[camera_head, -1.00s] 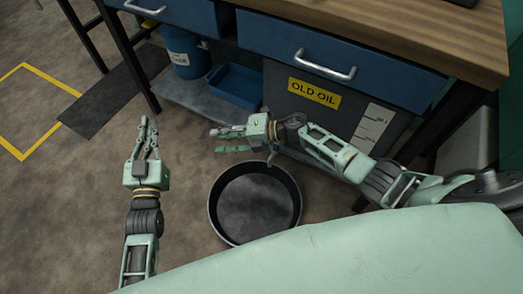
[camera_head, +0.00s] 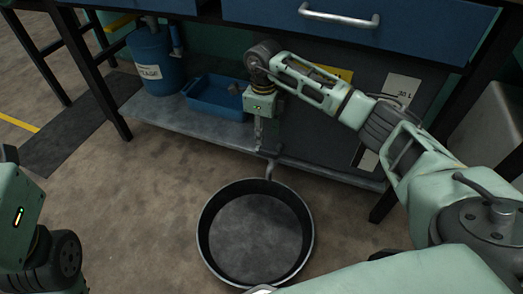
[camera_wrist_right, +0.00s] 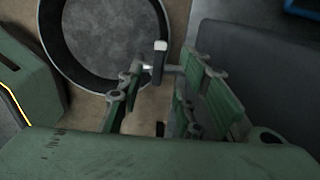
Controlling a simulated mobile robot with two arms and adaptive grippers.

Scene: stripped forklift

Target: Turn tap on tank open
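The dark tank (camera_head: 318,140) stands under the workbench, mostly behind my right arm, with its yellow label largely covered. A small metal tap (camera_head: 270,170) sticks out low at its front, above the rim of a round black pan (camera_head: 203,235). My right gripper (camera_head: 258,148) points down just above the tap. In the right wrist view the tap (camera_wrist_right: 159,62) shows between the tips of the open gripper (camera_wrist_right: 162,75); I cannot tell whether they touch it. The body of my left gripper (camera_head: 20,215) is at the left edge; its fingers are not clearly visible.
A blue tray (camera_head: 215,105) and a blue drum (camera_head: 155,65) stand on the low grey shelf (camera_head: 170,108). Blue drawers (camera_head: 400,28) hang above my right arm. Black bench legs (camera_head: 95,75) frame the space. The floor left of the pan is clear.

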